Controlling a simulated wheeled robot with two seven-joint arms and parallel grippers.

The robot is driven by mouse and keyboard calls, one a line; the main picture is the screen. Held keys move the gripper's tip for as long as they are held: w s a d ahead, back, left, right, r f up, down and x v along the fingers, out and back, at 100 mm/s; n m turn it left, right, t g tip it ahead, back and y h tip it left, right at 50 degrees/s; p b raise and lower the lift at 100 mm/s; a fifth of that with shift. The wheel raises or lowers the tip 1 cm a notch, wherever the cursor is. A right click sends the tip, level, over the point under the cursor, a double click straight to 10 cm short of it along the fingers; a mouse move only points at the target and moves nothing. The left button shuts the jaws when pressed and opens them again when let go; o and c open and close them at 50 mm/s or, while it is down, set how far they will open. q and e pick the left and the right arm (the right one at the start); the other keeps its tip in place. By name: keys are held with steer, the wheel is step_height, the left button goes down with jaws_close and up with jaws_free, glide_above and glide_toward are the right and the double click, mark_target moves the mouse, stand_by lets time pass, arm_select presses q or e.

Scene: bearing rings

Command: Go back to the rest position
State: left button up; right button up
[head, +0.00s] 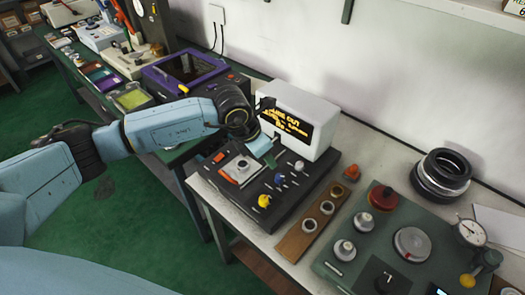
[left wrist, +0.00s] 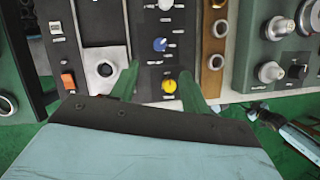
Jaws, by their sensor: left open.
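My left arm reaches in from the left in the head view. A small ring (left wrist: 105,69) sits on a pale plate on the panel, outside the fingers. A blue and black part (left wrist: 295,132) at the lower right looks like my right arm; its jaws cannot be made out.
A white box with a lit display (head: 300,118) stands just behind the panel. A brown strip with rings (head: 310,225) and a green panel with knobs (head: 372,240) lie to the right. Black stacked rings (head: 440,175) are farther back. A purple-framed tray (head: 185,70) sits on the left bench.

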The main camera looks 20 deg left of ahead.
arm_select(q)
steer(key=shift+s+a+r, duration=0.15)
steer(key=shift+r, duration=0.45)
